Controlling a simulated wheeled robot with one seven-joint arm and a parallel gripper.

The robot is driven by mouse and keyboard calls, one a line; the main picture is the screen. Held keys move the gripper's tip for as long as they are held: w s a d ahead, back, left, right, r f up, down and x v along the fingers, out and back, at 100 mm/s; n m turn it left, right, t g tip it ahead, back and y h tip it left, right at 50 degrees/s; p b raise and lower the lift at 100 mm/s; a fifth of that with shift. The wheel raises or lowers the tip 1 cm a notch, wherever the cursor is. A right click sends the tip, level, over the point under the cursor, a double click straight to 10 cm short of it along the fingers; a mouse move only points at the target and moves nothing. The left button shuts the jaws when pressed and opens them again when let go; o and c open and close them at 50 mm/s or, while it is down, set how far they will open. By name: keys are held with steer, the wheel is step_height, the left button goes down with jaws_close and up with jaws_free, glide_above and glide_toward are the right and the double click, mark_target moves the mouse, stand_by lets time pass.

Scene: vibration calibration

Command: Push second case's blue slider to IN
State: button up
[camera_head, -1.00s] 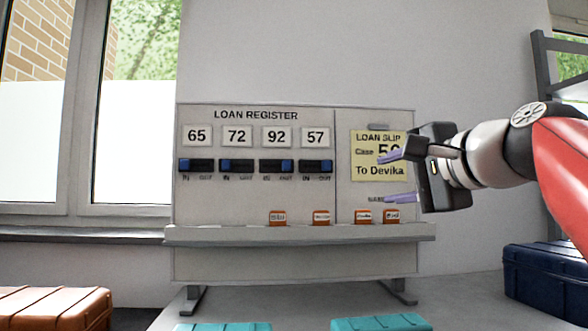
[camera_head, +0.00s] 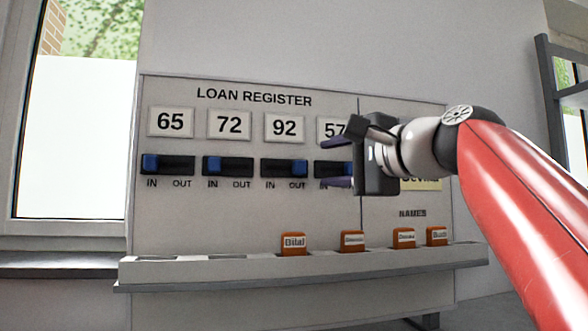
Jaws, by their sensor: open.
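The loan register board (camera_head: 250,125) shows case numbers 65, 72, 92 and 57 from left to right, each above a black slot marked IN and OUT. Under 72, the second from the left, the blue slider (camera_head: 214,166) sits at the left end, over IN. The blue slider (camera_head: 151,163) under 65 is also at IN. Under 92 the blue slider (camera_head: 299,168) is at the right end, over OUT. My gripper (camera_head: 334,163) is open and empty, in front of the 57 slot (camera_head: 322,168). It hides part of that slot and number.
A yellow loan slip (camera_head: 428,184) is mostly hidden behind my arm. Several orange name tags stand on the ledge, among them Bilal (camera_head: 293,243). The ledge (camera_head: 210,277) juts out below the board. The board's left front is clear.

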mark_target(303, 167)
steer(key=p+x, duration=0.1)
steer(key=x, duration=0.6)
steer(key=shift+c, duration=0.3)
jaws_close()
